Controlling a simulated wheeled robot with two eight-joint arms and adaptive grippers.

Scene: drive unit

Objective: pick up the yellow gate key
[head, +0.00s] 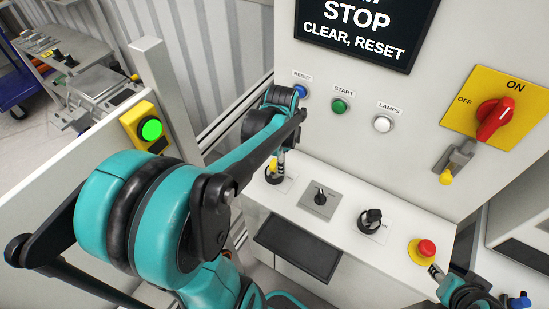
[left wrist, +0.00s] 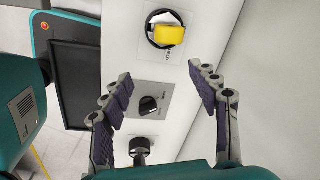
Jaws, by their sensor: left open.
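The yellow gate key (left wrist: 169,35) sits in a round black switch on the pale console, near the top of the left wrist view. In the head view the key (head: 271,178) shows only partly at the console's left end, behind my left gripper (head: 281,160). In the left wrist view my left gripper (left wrist: 160,74) is open and empty. Its fingers are spread apart, with the key ahead of and between their line, not touched in that view. My right gripper (head: 436,272) is at the lower right near the red button; its jaw opening is unclear.
Along the console are a black selector on a grey plate (head: 319,196), a black knob (head: 371,217) and a red emergency button (head: 426,248). The panel behind carries push buttons and a red rotary switch (head: 495,118). A yellow-tipped latch (head: 446,177) hangs below it.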

